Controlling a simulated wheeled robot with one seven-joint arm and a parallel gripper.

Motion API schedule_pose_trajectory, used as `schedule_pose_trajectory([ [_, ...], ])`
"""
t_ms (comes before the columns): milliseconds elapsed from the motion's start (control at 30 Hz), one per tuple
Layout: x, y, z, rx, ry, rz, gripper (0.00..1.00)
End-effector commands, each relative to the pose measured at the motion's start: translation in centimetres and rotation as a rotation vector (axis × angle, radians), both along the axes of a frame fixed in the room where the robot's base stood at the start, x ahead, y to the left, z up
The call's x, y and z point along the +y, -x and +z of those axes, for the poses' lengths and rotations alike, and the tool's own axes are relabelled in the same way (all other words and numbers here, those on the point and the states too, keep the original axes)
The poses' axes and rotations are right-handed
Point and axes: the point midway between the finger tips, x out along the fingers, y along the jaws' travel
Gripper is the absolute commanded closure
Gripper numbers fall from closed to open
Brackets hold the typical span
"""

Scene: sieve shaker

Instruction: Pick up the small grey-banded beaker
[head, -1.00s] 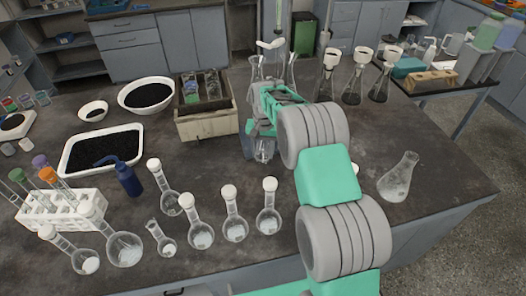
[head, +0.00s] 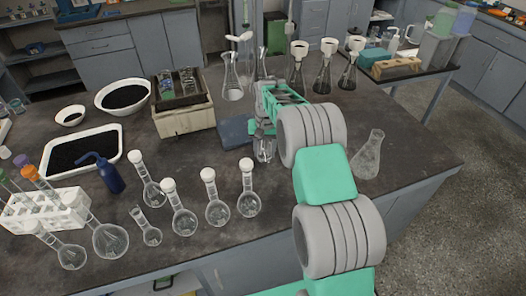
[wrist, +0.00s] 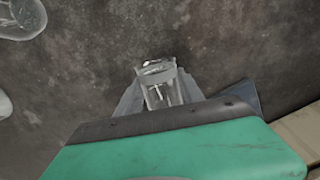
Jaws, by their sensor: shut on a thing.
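The small grey-banded beaker (wrist: 160,88) is clear glass with a pale grey band near its rim. In the wrist view it sits between the two grey fingers of my gripper (wrist: 162,100), which is shut on it. In the head view the beaker (head: 264,150) hangs below my gripper (head: 265,132), over the dark bench top. My green and grey arm hides part of the gripper from the head camera. I cannot tell exactly how high the beaker's base is above the bench.
Several round-bottomed flasks (head: 217,211) stand in front and left. Several flasks with white tops (head: 322,70) stand behind.

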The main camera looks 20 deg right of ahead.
Motion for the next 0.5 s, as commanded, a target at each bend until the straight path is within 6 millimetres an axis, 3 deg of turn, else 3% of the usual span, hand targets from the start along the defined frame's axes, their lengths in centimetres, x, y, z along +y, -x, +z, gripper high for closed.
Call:
schedule_pose_trajectory([
  [333, -0.79, 0.02, 0.02, -0.001, 0.000, -0.009, 0.96],
  [367, -0.80, 0.02, 0.02, -0.001, 0.000, -0.009, 0.53],
  [500, -0.74, 0.01, 0.03, -0.001, 0.000, -0.008, 0.42],
])
